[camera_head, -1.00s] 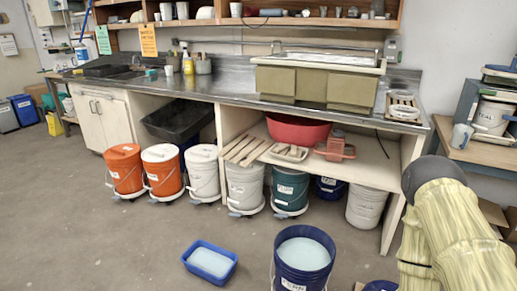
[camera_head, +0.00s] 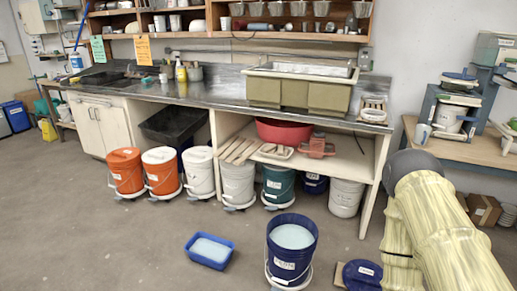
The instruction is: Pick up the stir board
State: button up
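Several light wooden boards (camera_head: 239,150) lie side by side on the left part of the open shelf under the counter, with their ends at the shelf's front edge. They look like stir boards, but I cannot tell which one the task means. My arm shows at the right, pale yellow with a dark rounded cap. My gripper is not in view, so I cannot see whether it is open or holding anything.
A pale tray (camera_head: 277,151) and a red-brown object (camera_head: 316,148) share the shelf (camera_head: 347,165) with a red basin (camera_head: 283,131). Lidded buckets stand below. An open blue bucket (camera_head: 291,250) and a blue tub (camera_head: 210,250) stand on the floor in front; floor at left is clear.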

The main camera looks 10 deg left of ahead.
aim_at(242, 158)
jog(key=u, duration=0.65)
jog(key=i, duration=0.8)
jog(key=u, duration=1.15)
jog(key=i, duration=1.65)
jog(key=z, duration=0.25)
jog(key=i, duration=1.15)
jog(key=z, duration=1.5)
jog(key=i, duration=0.65)
jog(key=z, duration=0.55)
